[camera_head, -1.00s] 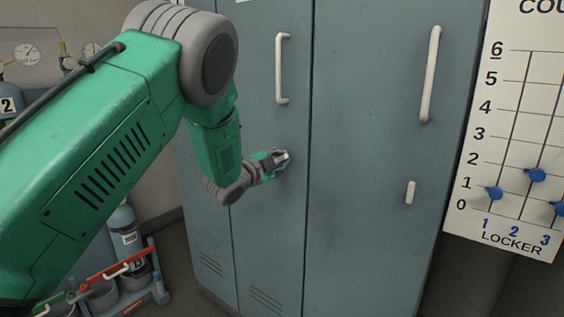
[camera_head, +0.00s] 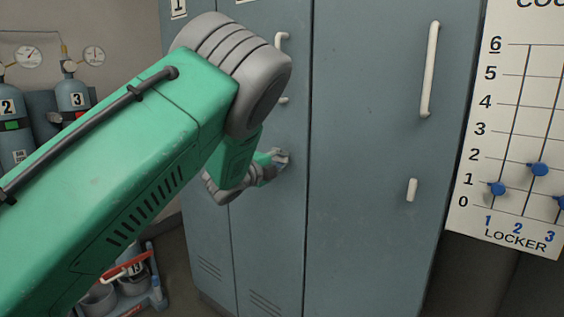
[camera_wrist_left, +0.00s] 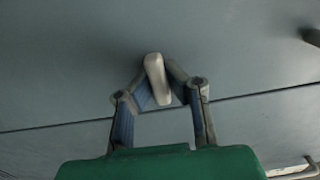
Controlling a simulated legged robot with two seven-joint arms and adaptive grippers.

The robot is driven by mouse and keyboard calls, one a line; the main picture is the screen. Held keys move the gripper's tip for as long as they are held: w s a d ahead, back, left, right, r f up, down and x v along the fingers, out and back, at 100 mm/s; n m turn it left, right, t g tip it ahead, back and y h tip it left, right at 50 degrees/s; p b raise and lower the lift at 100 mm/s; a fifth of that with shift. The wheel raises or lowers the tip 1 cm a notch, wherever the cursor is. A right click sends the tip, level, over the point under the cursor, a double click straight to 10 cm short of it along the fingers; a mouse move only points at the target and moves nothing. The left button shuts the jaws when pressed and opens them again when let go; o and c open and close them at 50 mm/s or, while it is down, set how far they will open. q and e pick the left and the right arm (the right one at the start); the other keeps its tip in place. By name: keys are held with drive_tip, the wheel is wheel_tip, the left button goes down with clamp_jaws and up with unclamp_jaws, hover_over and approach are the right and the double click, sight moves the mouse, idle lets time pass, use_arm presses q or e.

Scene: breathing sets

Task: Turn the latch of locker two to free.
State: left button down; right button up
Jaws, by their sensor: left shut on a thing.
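The middle locker door (camera_head: 268,220), right of the door marked 1, is grey-blue and closed; its own label is cut off at the top. My left gripper (camera_head: 281,158) is at its latch, which the fingers mostly hide in the head view. In the left wrist view my left gripper (camera_wrist_left: 160,88) has its fingertips closed on the pale latch (camera_wrist_left: 155,70). There the latch lies roughly crosswise to the long door seam. My right gripper is not in view.
The right door has a long handle (camera_head: 429,70) and an upright latch (camera_head: 411,190). A counter board (camera_head: 510,130) with blue knobs hangs at the right. Gas cylinders (camera_head: 73,97) and a rack (camera_head: 135,285) stand at the left. My left arm crosses in front of them.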

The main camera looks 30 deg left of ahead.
use_arm(q)
drive_tip(key=shift+d+f, duration=0.1)
drive_tip(key=shift+f, duration=0.3)
drive_tip(key=c, duration=1.6)
unclamp_jaws()
drive_tip(key=shift+o, duration=0.2)
drive_tip(key=shift+r, duration=0.1)
drive_tip(key=shift+r, duration=0.1)
drive_tip(key=shift+s, duration=0.15)
drive_tip(key=s+a, duration=0.1)
drive_tip(key=s, duration=1)
drive_tip(key=shift+s, duration=0.25)
